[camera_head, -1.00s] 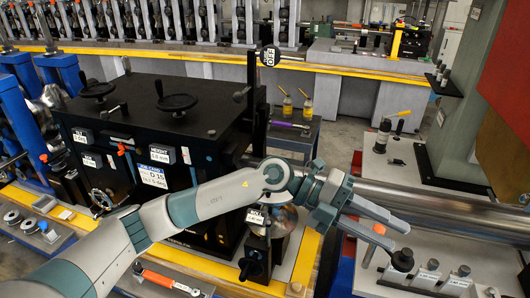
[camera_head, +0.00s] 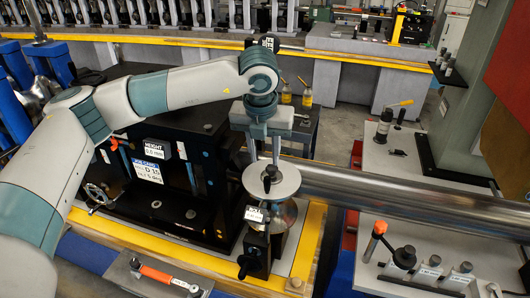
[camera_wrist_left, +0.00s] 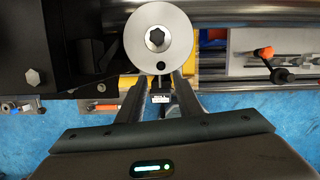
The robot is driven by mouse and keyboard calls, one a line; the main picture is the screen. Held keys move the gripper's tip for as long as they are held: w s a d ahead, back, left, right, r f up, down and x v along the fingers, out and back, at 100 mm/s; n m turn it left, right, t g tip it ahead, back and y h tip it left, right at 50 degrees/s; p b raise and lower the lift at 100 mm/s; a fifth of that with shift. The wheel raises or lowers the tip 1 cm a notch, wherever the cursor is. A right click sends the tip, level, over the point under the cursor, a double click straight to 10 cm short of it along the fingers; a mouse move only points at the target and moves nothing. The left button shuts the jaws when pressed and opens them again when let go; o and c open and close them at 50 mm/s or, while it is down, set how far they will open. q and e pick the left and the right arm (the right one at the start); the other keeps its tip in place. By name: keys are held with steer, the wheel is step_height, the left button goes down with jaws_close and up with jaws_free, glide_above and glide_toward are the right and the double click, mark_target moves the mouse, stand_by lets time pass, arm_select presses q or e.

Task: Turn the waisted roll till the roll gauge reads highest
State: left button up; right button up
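The waisted roll (camera_head: 284,214) is a shiny metal roll under a pale round disc (camera_head: 286,181), beside the long steel tube. The disc (camera_wrist_left: 143,30) has a dark hex bolt (camera_wrist_left: 155,38) at its centre and a dark dot near its rim in the left wrist view. The roll gauge (camera_head: 256,214) is a small label on a black block in front of the roll; its figure is too small to read. My left gripper (camera_head: 265,160) points down above the disc. Its fingers are apart with nothing visible held between them. My right gripper is not in view.
The steel tube (camera_head: 400,198) runs right from the roll. A black stand (camera_head: 150,205) with height and tube labels is left. An orange-topped tool (camera_head: 376,238) and several dark fittings stand on the pale bench (camera_head: 460,225) at right. An orange-handled wrench (camera_head: 160,275) lies in front.

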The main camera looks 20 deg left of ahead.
arm_select(q)
steer(key=shift+f, duration=0.2)
glide_above(267, 177)
steer(key=s, duration=0.2)
steer(key=shift+s+x, duration=0.15)
steer(key=shift+x, duration=0.95)
steer(key=shift+s+x, duration=0.15)
steer(key=shift+x, duration=0.95)
steer(key=b+x, duration=0.1)
steer(key=x, duration=0.4)
steer(key=shift+d, duration=0.2)
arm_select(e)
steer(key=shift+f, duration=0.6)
arm_select(q)
steer(key=shift+f+b, duration=0.1)
steer(key=shift+b, duration=0.55)
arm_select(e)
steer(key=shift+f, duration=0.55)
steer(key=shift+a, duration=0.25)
arm_select(q)
steer(key=shift+c, duration=0.3)
jaws_close()
